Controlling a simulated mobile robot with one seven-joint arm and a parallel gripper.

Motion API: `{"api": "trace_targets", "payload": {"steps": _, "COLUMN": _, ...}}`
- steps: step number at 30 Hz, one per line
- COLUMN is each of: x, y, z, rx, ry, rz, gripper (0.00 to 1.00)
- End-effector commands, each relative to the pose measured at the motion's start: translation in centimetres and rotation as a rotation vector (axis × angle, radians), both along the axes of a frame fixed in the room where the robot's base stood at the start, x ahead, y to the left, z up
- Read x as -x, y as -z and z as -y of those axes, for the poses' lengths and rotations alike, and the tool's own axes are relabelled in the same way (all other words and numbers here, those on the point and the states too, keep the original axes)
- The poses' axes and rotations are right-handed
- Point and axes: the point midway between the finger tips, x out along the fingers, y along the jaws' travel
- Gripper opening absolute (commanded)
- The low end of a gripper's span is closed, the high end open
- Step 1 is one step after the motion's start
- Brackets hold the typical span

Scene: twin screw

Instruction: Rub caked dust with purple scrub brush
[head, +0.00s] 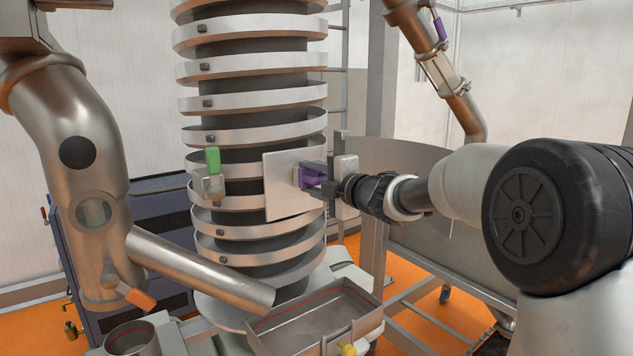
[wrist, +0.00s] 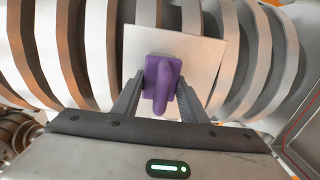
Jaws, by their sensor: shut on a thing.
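The purple scrub brush (wrist: 162,84), a squarish block with a raised grip, is between the two fingers of my gripper (wrist: 160,92). In the head view the brush (head: 312,176) shows as a small purple patch at the fingertips of my gripper (head: 318,180). My gripper is shut on it. Behind the brush is a pale square plate (head: 284,192) in front of the spiral tower; the plate also fills the middle of the wrist view (wrist: 200,60). The brush's face is against or very close to the plate; I cannot tell which. I see no caked dust.
The spiral tower (head: 250,68) stands behind the plate. A green-handled latch (head: 212,160) is left of it. A metal pipe (head: 205,272) slopes toward an open metal tray (head: 262,340) below. A curved grey panel (head: 385,165) is behind my arm.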

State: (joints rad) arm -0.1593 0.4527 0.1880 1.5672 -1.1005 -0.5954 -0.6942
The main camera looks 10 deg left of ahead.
Motion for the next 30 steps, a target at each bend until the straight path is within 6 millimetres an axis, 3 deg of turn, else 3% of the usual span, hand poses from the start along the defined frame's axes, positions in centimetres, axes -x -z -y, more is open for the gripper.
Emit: {"api": "trace_targets", "payload": {"steps": 30, "x": 5.3, "y": 0.2, "z": -4.5, "rx": -0.001, "ry": -0.002, "rz": 0.002, "gripper": 0.21}}
